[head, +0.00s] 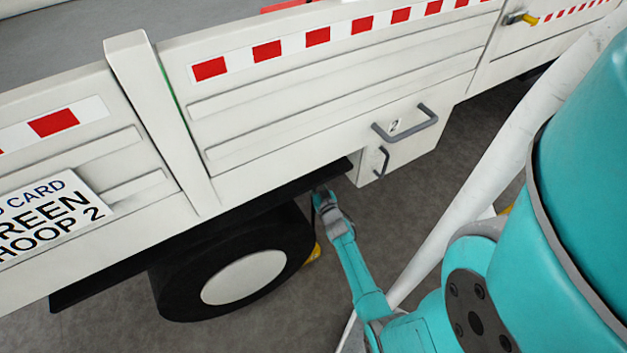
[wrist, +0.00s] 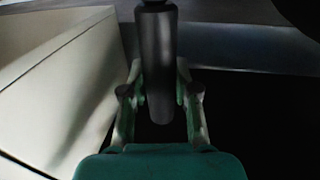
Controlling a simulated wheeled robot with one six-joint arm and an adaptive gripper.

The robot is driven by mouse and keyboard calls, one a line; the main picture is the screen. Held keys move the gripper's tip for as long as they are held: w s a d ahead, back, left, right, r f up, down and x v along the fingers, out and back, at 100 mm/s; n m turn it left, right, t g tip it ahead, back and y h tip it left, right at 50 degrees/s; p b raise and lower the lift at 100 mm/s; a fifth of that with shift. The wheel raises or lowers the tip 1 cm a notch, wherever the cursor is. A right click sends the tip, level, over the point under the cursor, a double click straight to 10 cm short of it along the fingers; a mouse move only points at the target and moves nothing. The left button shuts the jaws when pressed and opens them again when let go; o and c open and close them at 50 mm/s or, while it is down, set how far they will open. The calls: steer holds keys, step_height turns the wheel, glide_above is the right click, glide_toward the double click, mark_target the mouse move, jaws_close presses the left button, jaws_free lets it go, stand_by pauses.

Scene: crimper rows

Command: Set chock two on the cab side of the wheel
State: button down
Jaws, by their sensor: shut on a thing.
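The truck's wheel (head: 243,277) has a black tyre and a pale hub, under the white side of the truck. A yellow chock (head: 313,255) shows low at the right side of the tyre, partly hidden behind it. My gripper (head: 322,198) is above the chock, just under the truck's edge. In the wrist view my gripper (wrist: 160,100) is shut on a dark grey round handle (wrist: 159,60). The handle seems to belong to the chock, though the join is hidden. I cannot tell whether the chock touches the tyre or the floor.
A white box (head: 395,155) marked 2, with two grey handles, hangs under the truck right of my gripper. The dark underside edge (head: 270,190) is close above the wheel and my gripper. Grey floor (head: 440,190) is open below and right of the box.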

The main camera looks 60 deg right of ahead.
steer(key=shift+w+f, duration=0.1)
stand_by(0.3)
steer(key=c, duration=0.9)
jaws_free()
steer(key=shift+o, duration=0.6)
steer(key=shift+f, duration=0.3)
steer(key=v, duration=1.2)
steer(key=shift+r, duration=0.15)
